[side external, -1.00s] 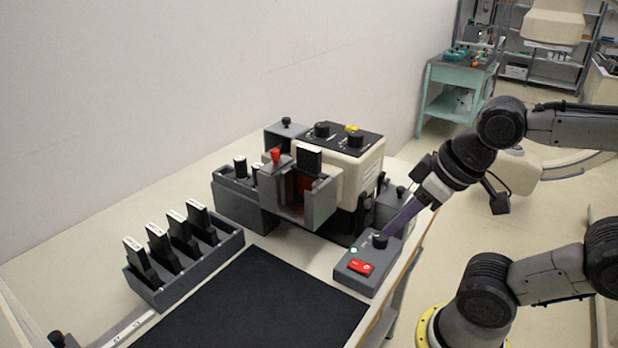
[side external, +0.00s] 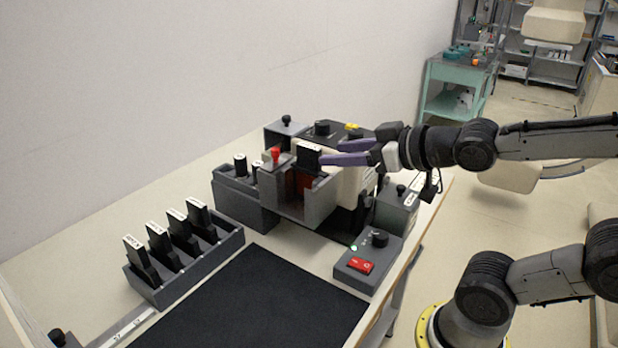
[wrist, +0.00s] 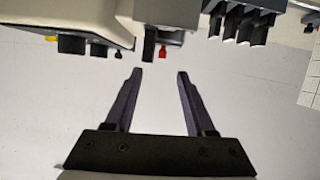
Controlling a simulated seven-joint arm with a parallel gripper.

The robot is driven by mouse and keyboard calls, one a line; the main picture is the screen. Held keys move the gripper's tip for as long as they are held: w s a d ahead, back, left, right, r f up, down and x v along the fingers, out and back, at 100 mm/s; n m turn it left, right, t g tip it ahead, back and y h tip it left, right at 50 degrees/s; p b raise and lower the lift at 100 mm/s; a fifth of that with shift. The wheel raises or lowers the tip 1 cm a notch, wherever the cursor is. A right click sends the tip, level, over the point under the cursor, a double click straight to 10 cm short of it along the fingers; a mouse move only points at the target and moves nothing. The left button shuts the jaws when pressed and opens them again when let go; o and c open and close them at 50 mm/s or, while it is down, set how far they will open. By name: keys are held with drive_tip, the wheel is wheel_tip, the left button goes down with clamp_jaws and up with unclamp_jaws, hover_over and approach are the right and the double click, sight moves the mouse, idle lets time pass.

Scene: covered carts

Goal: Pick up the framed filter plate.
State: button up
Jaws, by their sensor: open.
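A black plate with a white label on top (side external: 309,156) stands upright in the slot of the beige and grey machine, beside a red knob. It also shows in the wrist view (wrist: 149,45), just beyond my fingertips. Several similar black plates (side external: 178,230) stand in a grey rack at the left. I cannot tell which one is the framed filter plate. My gripper (side external: 331,153) is open, with purple fingers pointing left, close to the right of the slotted plate in the side view. In the wrist view my gripper (wrist: 158,72) has nothing between its fingers.
The machine's beige housing (side external: 352,185) stands below and behind my fingers. A control box with a red switch (side external: 361,265) sits at the front right. A black mat (side external: 255,305) lies clear in front. A wall rises behind.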

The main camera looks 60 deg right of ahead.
drive_tip(key=w+t, duration=0.2)
drive_tip(key=t+y, duration=0.1)
drive_tip(key=t, duration=0.1)
approach(309, 168)
drive_tip(key=w, duration=0.3)
drive_tip(key=shift+d+r, duration=0.25)
drive_tip(key=shift+r, duration=0.1)
drive_tip(key=shift+w+d+r, duration=0.1)
drive_tip(key=shift+w+d, duration=0.05)
drive_tip(key=shift+w, duration=3.7)
clamp_jaws()
